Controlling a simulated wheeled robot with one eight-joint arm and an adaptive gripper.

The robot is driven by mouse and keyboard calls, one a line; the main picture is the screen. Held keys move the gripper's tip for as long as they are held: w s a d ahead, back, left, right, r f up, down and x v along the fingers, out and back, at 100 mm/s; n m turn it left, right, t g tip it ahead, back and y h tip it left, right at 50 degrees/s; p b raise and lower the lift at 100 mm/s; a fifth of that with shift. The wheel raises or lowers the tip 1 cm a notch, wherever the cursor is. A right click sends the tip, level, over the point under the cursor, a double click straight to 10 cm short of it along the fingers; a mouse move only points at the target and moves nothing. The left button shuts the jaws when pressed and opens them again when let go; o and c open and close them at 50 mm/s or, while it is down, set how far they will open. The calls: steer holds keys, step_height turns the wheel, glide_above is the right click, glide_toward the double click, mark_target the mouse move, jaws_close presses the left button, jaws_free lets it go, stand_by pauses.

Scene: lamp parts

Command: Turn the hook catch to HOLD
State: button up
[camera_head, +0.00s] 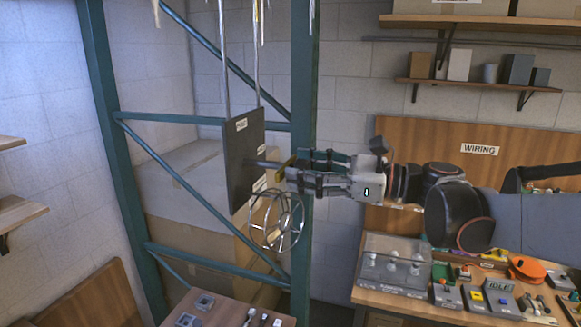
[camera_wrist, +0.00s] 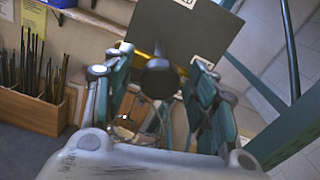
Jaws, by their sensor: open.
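A dark upright panel (camera_head: 243,158) hangs beside the green frame post, with small white labels at its top and lower right edge; the lettering is too small to read surely. A grey shaft (camera_head: 264,163) sticks out of its face toward my gripper. A yellow catch lever (camera_head: 283,169) shows at the shaft's end, and also behind the dark round knob (camera_wrist: 159,78) in the wrist view (camera_wrist: 128,47). My gripper (camera_head: 297,168) is open, its fingers on either side of the knob. I cannot tell whether they touch it. The lever's far part is hidden.
A wire-framed wheel (camera_head: 276,220) is just below my gripper. The green post (camera_head: 302,80) stands close behind. A workbench (camera_head: 400,292) with a clear box and several small devices is at lower right. Shelves (camera_head: 485,84) are on the wall.

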steer(key=shift+s+d, duration=0.1)
steer(key=shift+d, duration=0.15)
steer(key=shift+a, duration=0.15)
steer(key=c, duration=1.1)
steer(key=shift+n, duration=0.4)
steer(key=n+b, duration=0.2)
steer(key=n, duration=0.2)
steer(key=n+b, duration=0.2)
steer(key=n, duration=0.2)
steer(key=n+b, duration=0.1)
steer(key=n, duration=0.4)
steer(key=shift+n+b, duration=0.55)
steer(key=shift+n, duration=1.45)
steer(key=shift+f, duration=0.1)
